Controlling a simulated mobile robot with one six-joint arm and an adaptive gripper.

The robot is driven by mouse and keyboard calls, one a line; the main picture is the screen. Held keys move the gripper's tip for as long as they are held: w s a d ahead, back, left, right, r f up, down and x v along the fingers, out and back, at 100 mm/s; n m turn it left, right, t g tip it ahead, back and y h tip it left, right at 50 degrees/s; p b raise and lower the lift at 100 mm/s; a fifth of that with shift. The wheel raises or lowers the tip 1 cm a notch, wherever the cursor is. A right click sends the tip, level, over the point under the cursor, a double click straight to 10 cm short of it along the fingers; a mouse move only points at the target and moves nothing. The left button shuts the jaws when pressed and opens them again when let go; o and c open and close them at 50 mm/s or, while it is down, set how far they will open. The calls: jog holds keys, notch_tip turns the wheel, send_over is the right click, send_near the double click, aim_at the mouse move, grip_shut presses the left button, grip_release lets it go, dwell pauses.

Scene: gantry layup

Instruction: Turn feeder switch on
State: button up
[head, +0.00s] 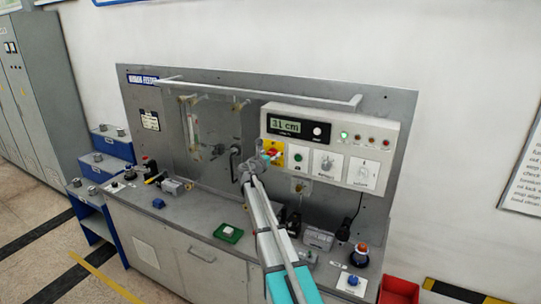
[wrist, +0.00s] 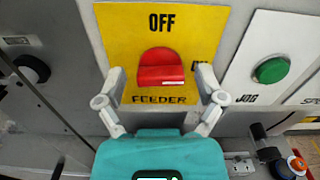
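The feeder switch is a red knob (wrist: 161,68) on a yellow plate (wrist: 112,28) in the wrist view. My gripper (wrist: 160,76) is open, with one finger on each side of the knob. I cannot tell whether the fingers touch it. In the head view, my gripper (head: 258,163) is at the panel in front of the yellow plate (head: 265,147), hiding part of it.
A green JOG button (wrist: 271,69) is just right of the plate. A black knob (wrist: 32,69) is at the left. A bench (head: 190,225) with several small items runs below.

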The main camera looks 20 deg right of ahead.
jog(key=c, duration=0.9)
jog(key=shift+m, duration=0.5)
jog(key=o, duration=1.2)
jog(key=shift+s, duration=0.1)
jog(key=v, duration=1.2)
